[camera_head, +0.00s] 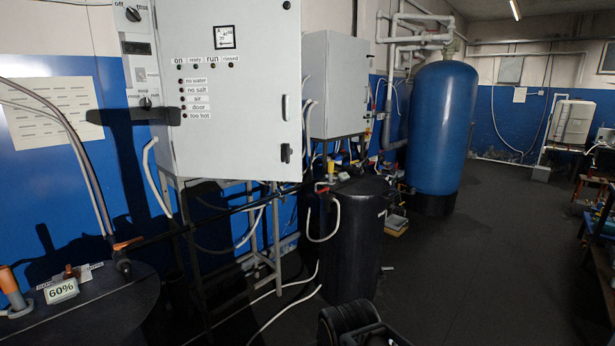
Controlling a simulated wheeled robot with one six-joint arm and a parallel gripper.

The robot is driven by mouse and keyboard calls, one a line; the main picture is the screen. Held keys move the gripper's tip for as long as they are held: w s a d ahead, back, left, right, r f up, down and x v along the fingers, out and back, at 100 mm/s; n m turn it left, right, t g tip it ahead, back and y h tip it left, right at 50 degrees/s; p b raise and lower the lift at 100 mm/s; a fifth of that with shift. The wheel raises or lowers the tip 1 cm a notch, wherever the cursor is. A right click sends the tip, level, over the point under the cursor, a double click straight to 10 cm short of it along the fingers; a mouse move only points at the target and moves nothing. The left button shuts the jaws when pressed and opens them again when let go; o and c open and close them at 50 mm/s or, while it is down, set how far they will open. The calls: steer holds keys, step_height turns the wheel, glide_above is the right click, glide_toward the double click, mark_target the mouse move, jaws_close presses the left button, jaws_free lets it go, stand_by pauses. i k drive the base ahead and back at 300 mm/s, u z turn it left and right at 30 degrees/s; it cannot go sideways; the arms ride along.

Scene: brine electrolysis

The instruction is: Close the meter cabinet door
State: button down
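A large light-grey cabinet (235,90) hangs on a metal frame left of centre. Its front panel carries rows of small lights, printed labels and a black latch (286,153) near the lower right edge. A smaller grey cabinet (343,85) stands just behind it to the right. Neither bears a readable name marking it as the meter cabinet. I see no clear gap at either front, but cannot tell whether each door is fully shut. My gripper's fingers do not show.
A black ribbed object (352,325), possibly part of me, is at the bottom edge. A dark round lid (105,305) is lower left. White hoses cross the floor. Open floor lies right.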

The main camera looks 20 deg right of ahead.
mark_target(231, 70)
steer(key=z, duration=0.2)
steer(key=i, duration=0.8)
steer(key=u, duration=0.65)
steer(key=i, duration=0.55)
steer(key=u, duration=0.6)
